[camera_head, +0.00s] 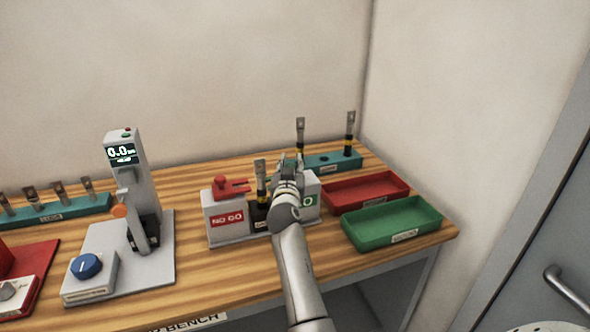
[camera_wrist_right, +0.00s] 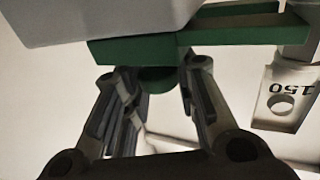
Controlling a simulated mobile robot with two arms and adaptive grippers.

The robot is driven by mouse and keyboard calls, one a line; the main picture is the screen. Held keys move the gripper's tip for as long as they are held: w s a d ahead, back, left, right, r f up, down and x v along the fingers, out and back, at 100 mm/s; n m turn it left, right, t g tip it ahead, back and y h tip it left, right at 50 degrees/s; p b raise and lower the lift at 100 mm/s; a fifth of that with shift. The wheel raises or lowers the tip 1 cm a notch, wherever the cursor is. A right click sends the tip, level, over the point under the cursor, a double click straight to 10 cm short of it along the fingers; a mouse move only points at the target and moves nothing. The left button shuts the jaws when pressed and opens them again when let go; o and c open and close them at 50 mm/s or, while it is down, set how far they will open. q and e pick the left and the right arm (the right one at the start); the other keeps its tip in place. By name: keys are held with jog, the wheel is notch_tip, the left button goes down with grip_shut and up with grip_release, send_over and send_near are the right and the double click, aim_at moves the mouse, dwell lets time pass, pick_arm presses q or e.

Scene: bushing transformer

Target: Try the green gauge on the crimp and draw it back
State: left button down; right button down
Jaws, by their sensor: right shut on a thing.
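The green gauge (camera_wrist_right: 140,50) shows in the right wrist view as a green block with a flat arm reaching right, towards a metal lug (camera_wrist_right: 280,100) marked 150. My right gripper (camera_head: 288,172) is over the GO side of the gauge stand (camera_head: 240,240). Its fingers are shut on the round green grip of the gauge. In the head view the gripper hides most of the gauge. The lug with its crimp (camera_head: 261,172) stands upright in the black holder in the middle of the stand. I cannot tell whether the gauge touches the crimp. My left gripper is out of view.
The red gauge (camera_head: 230,187) rests on the NO GO block. A red tray (camera_head: 367,206) and a green tray (camera_head: 378,240) lie to the right. A teal rack (camera_head: 335,166) with upright lugs stands behind. A grey tester (camera_head: 145,180) with a display stands left.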

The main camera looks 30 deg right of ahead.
aim_at(291, 164)
jog(key=c, duration=1.2)
grip_release()
jog(key=shift+w, duration=0.1)
jog(key=shift+r, duration=5)
